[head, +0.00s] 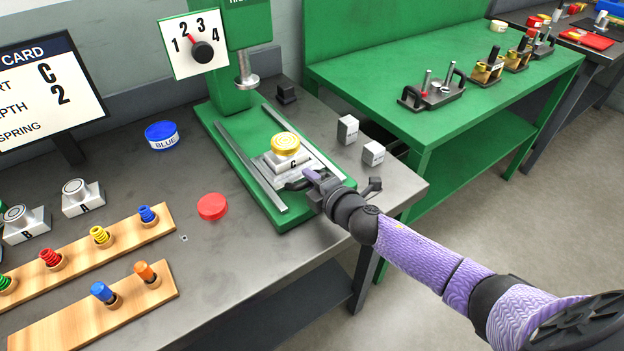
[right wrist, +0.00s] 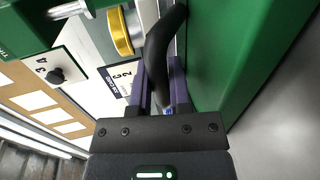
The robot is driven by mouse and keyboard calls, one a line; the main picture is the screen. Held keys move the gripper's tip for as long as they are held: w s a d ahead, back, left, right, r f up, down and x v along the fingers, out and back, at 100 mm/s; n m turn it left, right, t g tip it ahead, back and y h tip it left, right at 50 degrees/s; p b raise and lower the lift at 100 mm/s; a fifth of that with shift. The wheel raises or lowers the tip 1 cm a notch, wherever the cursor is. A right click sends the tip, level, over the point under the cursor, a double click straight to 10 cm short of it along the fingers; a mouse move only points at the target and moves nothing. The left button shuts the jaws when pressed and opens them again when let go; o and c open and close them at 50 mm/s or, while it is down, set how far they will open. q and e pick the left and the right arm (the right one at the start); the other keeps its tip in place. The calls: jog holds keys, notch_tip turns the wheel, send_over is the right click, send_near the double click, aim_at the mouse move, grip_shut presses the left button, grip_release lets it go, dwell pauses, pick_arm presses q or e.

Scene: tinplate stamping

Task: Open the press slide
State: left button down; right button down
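The press slide (head: 268,165) is a grey plate between two metal rails on the green press base (head: 222,150). It carries a die marked C (head: 293,163) with a gold round tin (head: 285,143) on top. The slide stands toward the front of the rails, forward of the press ram (head: 246,78). My right gripper (head: 312,180) is at the black slide handle (head: 297,185). In the right wrist view, the purple fingers (right wrist: 162,90) lie on both sides of the black handle (right wrist: 160,45), close against it. The gold tin also shows there (right wrist: 120,32). My left gripper is not in view.
Two grey blocks (head: 348,129) stand right of the press. A blue lid (head: 161,135), a red lid (head: 212,207), dies A and B, and wooden spring racks (head: 95,245) occupy the left side. A green table (head: 440,120) adjoins at right.

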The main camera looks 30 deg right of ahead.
jog(key=c, duration=0.6)
grip_release()
jog(key=p+v, duration=0.2)
jog(key=v, duration=0.8)
jog(key=shift+w, duration=0.1)
